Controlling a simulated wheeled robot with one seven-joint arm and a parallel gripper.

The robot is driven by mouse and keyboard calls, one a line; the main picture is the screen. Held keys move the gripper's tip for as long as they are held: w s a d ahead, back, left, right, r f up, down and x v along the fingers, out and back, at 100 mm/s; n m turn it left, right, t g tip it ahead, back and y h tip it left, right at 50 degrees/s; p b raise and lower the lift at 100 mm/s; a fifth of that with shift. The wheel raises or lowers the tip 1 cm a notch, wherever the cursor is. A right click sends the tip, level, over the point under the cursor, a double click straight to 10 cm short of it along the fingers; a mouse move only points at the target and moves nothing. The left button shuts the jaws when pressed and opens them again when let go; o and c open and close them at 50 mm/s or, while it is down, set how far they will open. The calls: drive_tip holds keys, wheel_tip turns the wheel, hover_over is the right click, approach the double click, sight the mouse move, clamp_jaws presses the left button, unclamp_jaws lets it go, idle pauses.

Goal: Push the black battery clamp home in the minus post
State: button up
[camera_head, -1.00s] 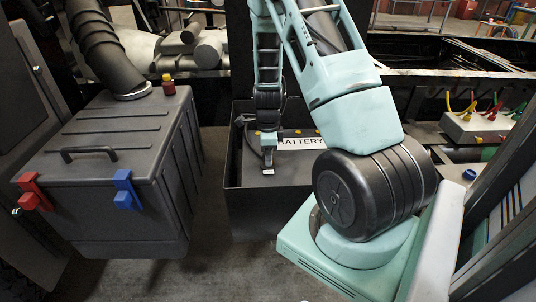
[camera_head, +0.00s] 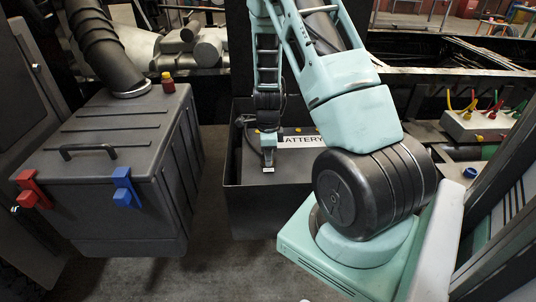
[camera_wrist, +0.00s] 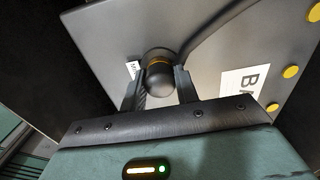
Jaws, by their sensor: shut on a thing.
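The black battery clamp (camera_wrist: 159,80) is a rounded black piece with a yellow-orange band, and a dark cable runs from it to the upper right in the wrist view. My gripper (camera_wrist: 160,88) is shut on it, one finger on each side. The battery (camera_wrist: 205,75) is a grey box below it, with a white label and yellow caps on top. In the head view my gripper (camera_head: 268,163) is over the left part of the battery top. The minus post is hidden under the clamp, so I cannot tell how deep the clamp sits.
The battery stands in a dark open-topped box (camera_head: 236,190). A grey case (camera_head: 120,170) with red and blue latches stands to the left. A panel with coloured cables (camera_head: 478,124) is at the right. Bare floor shows in front of the battery box.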

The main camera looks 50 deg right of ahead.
drive_tip(key=o, duration=1)
drive_tip(key=shift+r, duration=0.1)
wheel_tip(320, 180, up, 17)
drive_tip(key=shift+r+p, duration=0.15)
drive_tip(key=shift+p, duration=0.35)
